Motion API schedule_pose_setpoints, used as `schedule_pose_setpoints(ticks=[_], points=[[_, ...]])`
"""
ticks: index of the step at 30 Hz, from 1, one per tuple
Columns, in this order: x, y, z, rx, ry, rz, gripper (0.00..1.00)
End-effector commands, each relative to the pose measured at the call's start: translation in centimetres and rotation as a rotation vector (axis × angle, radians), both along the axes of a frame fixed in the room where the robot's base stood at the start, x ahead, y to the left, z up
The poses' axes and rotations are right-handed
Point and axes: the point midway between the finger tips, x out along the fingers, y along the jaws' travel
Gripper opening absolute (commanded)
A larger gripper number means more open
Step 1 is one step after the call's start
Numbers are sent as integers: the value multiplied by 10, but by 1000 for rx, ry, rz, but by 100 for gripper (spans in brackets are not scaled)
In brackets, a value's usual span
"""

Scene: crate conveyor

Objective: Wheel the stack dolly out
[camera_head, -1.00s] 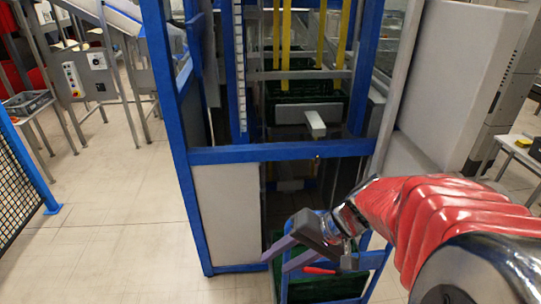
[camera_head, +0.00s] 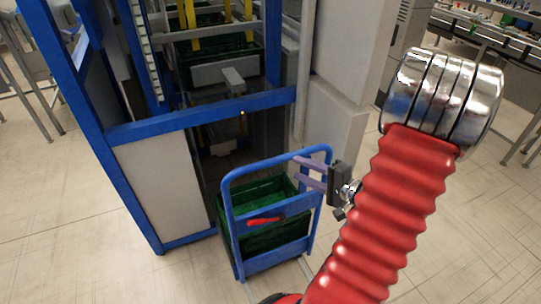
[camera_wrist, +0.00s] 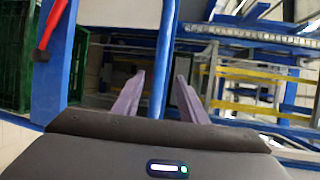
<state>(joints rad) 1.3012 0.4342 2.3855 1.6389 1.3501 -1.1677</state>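The stack dolly has a blue tubular handle frame (camera_head: 228,220) and carries green crates (camera_head: 262,199). It stands upright at the lower opening of the blue machine frame. A red lever (camera_head: 265,221) sits on its front crossbar and also shows in the wrist view (camera_wrist: 48,28). My gripper (camera_head: 300,170) is at the right upright of the handle, near its top. In the wrist view, the purple fingers (camera_wrist: 158,85) are open with a blue handle bar (camera_wrist: 162,60) between them. Gaps show on both sides of the bar. The dolly's wheels are not clearly visible.
The blue machine frame (camera_head: 200,119) with a white side panel (camera_head: 165,185) stands behind and left of the dolly. Another green crate (camera_head: 205,55) is higher inside it. A grey cabinet (camera_head: 345,65) stands to the right. Pale floor is free at left and right.

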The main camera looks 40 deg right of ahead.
Motion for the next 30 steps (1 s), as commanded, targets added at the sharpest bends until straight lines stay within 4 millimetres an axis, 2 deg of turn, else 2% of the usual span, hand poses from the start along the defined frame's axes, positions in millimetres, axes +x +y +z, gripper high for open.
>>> schedule_pose_setpoints(ticks=[3, 17, 30], points=[[-3, -7, -2, 1, -8, -23, 39], [4, -5, -3, 0, -7, -19, 39], [49, 1, -11, 1, -6, -17, 39]])
